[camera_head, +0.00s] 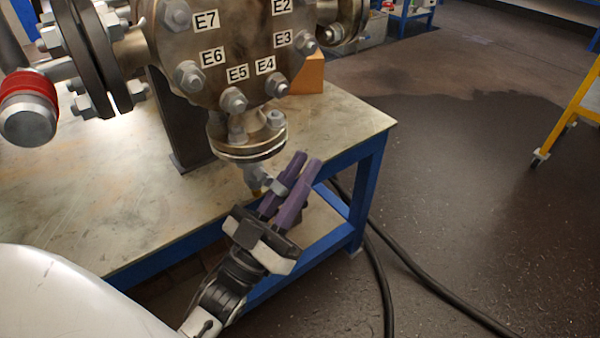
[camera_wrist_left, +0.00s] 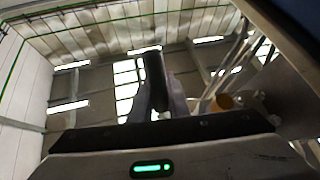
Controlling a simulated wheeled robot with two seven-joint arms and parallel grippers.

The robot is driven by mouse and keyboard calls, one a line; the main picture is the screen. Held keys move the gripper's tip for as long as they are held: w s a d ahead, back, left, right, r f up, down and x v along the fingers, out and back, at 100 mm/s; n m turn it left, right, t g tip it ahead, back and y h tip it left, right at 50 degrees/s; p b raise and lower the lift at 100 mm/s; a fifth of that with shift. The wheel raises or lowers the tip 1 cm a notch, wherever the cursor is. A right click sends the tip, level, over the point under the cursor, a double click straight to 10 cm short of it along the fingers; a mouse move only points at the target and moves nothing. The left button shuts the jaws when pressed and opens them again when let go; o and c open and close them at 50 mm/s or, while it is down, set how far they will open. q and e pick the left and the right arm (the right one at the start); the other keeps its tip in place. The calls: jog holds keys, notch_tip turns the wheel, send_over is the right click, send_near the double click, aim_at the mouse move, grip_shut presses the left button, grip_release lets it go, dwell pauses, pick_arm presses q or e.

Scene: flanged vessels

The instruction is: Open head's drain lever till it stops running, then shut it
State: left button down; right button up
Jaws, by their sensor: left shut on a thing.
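The flanged head (camera_head: 225,50) carries labels including E2 to E7 and hangs over the bench at top centre. Below it is a small flanged neck (camera_head: 247,140) with a drain valve (camera_head: 257,178) under it. My left gripper (camera_head: 306,162), with purple fingers, reaches up from below beside the valve. Its fingers are close together and shut on the drain lever, which they mostly hide. In the left wrist view the fingers (camera_wrist_left: 160,95) show around a dark bar, and a round orange-brown part (camera_wrist_left: 225,101) sits to their right. I see no liquid running. My right gripper is out of view.
A bench (camera_head: 90,215) with a pale top and blue frame stands under the vessel. A red-banded fitting (camera_head: 30,105) juts out at left. Black hoses (camera_head: 385,265) lie on the floor beside the bench. A yellow wheeled frame (camera_head: 575,110) stands at right, with open floor between.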

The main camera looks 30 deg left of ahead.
pick_arm(q)
jog(key=c, duration=1.9)
grip_release()
jog(key=shift+c, duration=0.2)
jog(key=shift+s+f, duration=0.1)
jog(key=p+v, duration=0.1)
jog(key=v, duration=0.9)
